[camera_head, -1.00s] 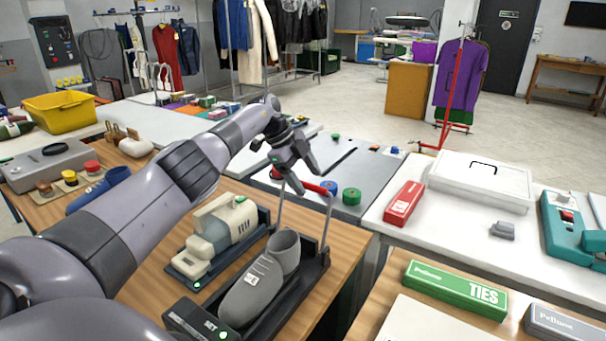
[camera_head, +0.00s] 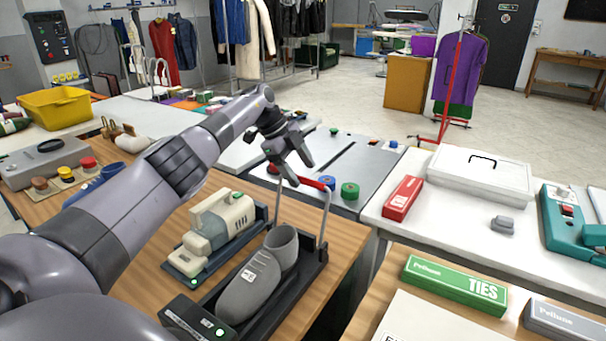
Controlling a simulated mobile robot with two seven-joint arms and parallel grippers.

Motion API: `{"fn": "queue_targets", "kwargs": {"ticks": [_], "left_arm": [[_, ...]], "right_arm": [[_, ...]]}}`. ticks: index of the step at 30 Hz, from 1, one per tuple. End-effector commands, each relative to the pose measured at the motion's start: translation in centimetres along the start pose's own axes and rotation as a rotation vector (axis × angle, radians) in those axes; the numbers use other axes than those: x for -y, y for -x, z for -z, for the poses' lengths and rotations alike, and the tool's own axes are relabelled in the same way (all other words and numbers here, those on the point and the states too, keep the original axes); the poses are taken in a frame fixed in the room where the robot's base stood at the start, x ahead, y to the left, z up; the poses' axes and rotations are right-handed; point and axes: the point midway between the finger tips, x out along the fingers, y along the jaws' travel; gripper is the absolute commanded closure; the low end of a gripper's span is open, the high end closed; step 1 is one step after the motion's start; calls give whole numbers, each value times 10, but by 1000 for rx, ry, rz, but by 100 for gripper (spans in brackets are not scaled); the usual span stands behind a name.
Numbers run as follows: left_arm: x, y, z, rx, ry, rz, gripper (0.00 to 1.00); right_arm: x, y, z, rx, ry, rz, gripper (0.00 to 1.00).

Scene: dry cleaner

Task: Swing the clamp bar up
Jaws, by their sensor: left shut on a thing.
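The clamp bar (camera_head: 313,184) is a metal hoop with a red grip across its top and two thin legs. It stands raised at the far end of a dark shoe stand (camera_head: 312,262). A grey shoe (camera_head: 250,286) rests on the stand under and in front of the hoop. My left gripper (camera_head: 298,172) reaches in from the left and is shut on the red grip. Its fingers hide part of the grip, and a bit of red shows left of them. My right gripper is not in view.
A cream and grey device (camera_head: 222,228) stands close left of the shoe stand. Green and blue round knobs (camera_head: 350,190) lie just beyond the bar. A red box (camera_head: 403,198) and a green TIES box (camera_head: 455,284) lie to the right.

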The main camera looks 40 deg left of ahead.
Motion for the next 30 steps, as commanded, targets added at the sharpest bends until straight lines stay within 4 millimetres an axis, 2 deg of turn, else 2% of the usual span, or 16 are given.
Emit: {"fn": "queue_targets", "kwargs": {"ticks": [1, 3, 9, 30], "left_arm": [[8, 16, 3, -2, -11, 36, 63], [7, 29, 3, -3, -10, 34, 68], [4, 52, 4, -3, -8, 23, 71], [0, 54, 2, -1, -3, 7, 71]], "right_arm": [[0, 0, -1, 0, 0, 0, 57], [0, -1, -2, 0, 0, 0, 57], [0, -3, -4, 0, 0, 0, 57], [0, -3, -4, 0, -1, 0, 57]]}}
